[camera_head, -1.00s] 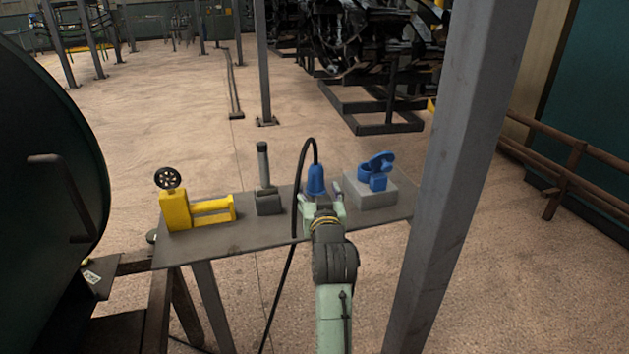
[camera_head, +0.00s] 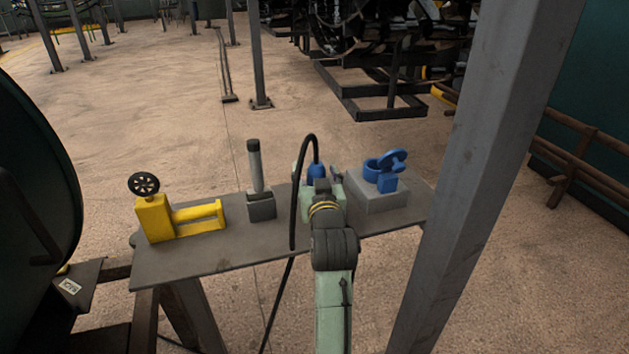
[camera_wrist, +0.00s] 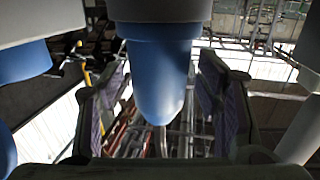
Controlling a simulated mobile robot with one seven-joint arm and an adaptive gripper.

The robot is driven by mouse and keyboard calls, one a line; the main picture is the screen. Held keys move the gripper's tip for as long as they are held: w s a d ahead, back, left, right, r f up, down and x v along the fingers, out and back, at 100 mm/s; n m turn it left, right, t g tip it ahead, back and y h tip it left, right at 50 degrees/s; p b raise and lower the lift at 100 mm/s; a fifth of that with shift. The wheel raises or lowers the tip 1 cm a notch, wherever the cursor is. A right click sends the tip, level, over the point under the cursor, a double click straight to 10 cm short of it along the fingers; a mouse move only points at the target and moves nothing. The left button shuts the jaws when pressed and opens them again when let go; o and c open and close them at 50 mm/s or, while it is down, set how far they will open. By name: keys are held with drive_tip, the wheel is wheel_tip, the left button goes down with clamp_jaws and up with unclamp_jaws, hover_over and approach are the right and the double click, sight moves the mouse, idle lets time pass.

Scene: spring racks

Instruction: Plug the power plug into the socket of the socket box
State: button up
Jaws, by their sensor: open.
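The blue power plug (camera_head: 317,171) is upright near the middle of the table, its lower part hidden behind my gripper. A black cable arches from its top and hangs down to the left. My gripper (camera_head: 319,188) is open at the plug. In the wrist view, the blue plug body (camera_wrist: 160,75) lies between the spread fingers of my gripper (camera_wrist: 162,102), with visible gaps on both sides. The socket box (camera_head: 378,203) is a grey block to the right. Its blue socket (camera_head: 371,168) has a raised round lid (camera_head: 393,160).
A grey upright handle (camera_head: 255,170) on a dark base and a yellow fixture (camera_head: 155,217) with a black handwheel stand left on the grey table (camera_head: 270,238). A grey post (camera_head: 485,140) rises close at right. A dark green rounded body (camera_head: 35,190) is at left.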

drive_tip(key=shift+s+r, duration=0.15)
drive_tip(key=shift+s, duration=0.1)
drive_tip(key=c, duration=1.4)
